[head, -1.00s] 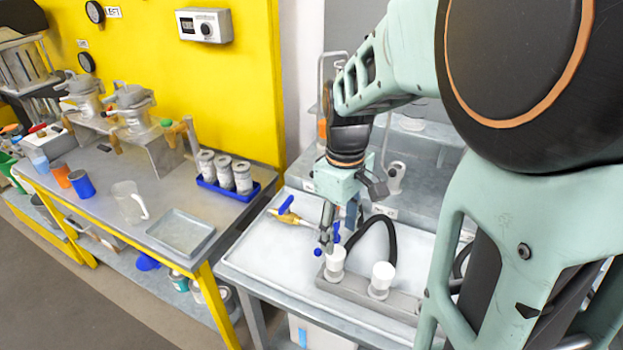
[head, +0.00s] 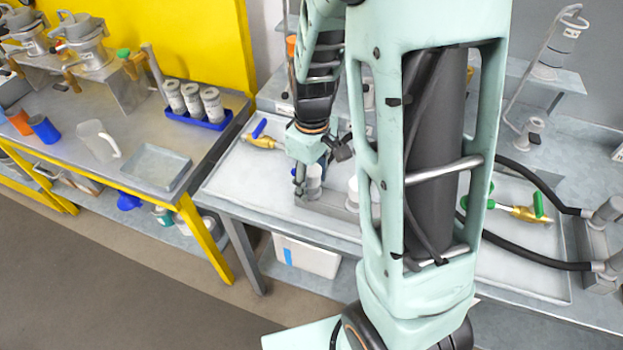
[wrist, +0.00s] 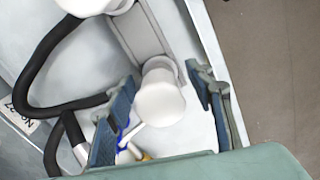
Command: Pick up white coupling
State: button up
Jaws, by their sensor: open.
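The white coupling (wrist: 160,97) shows in the wrist view as a round white cap at the end of a grey bar-shaped holder. It also shows in the head view (head: 314,173), partly hidden by my gripper. My gripper (wrist: 163,103) is open, with one blue-grey finger on each side of the coupling in the picture and visible gaps on both sides. I cannot tell how far down the fingers reach. In the head view my gripper (head: 299,183) points down at the left end of the holder. A second white coupling (head: 352,188) stands to the right, partly behind my arm.
The holder (head: 330,207) sits in a pale tray. A brass valve with a blue handle (head: 262,138) lies at the tray's left, and a green-handled one (head: 525,212) at the right. A black hose (wrist: 45,75) curves beside the holder. A yellow-legged table (head: 115,180) stands left.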

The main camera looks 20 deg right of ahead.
grip_shut()
dwell(0.4)
jog(key=shift+r, duration=0.15)
